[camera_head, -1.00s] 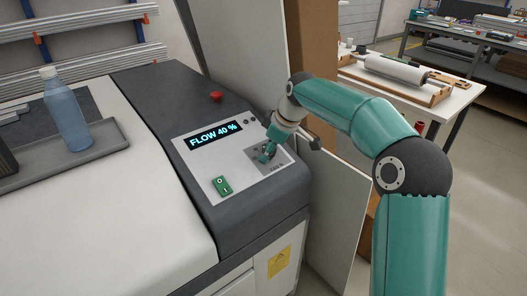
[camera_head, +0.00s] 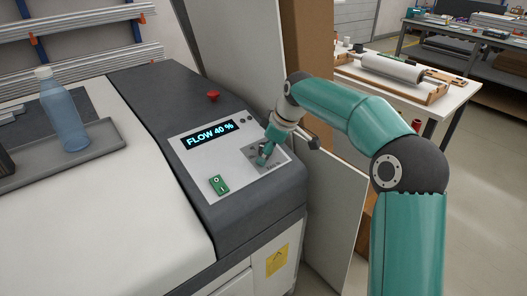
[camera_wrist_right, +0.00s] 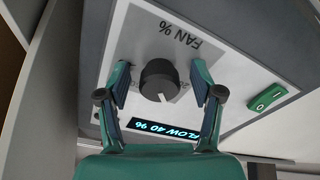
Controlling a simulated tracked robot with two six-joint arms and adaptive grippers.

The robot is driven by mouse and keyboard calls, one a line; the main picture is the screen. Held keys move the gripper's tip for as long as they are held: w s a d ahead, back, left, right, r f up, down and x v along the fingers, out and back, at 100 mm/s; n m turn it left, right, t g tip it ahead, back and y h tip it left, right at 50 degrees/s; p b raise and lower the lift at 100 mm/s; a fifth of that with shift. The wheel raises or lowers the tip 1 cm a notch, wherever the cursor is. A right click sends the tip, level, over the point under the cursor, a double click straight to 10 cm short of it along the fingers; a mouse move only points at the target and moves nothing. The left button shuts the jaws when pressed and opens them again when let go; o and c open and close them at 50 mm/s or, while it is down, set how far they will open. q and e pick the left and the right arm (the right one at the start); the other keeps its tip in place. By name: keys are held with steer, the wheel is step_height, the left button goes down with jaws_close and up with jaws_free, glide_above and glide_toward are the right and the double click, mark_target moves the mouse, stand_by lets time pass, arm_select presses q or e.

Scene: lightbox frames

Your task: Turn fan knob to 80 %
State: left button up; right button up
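The black fan knob (camera_wrist_right: 158,80) sits on the grey panel plate marked "FAN %" and has a white pointer line. In the right wrist view my right gripper (camera_wrist_right: 160,78) is open, with one finger on each side of the knob and a gap to it on both sides. In the head view my right gripper (camera_head: 264,155) is at the knob plate (camera_head: 265,160) and hides the knob. The display (camera_head: 210,134) reads "FLOW 40 %"; it also shows upside down in the wrist view (camera_wrist_right: 167,131). My left gripper is in neither view.
A green rocker switch (camera_head: 219,185) and a red button (camera_head: 213,96) are on the machine's top. A blue bottle (camera_head: 64,112) stands on a grey tray (camera_head: 100,146) at left. A light board (camera_head: 330,215) leans close behind the machine, under my right arm.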

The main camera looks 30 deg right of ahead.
steer(key=shift+r, duration=0.15)
steer(key=shift+r, duration=0.25)
steer(key=a+v, duration=0.1)
steer(key=v, duration=1)
steer(key=shift+s+d, duration=0.2)
steer(key=shift+d, duration=0.3)
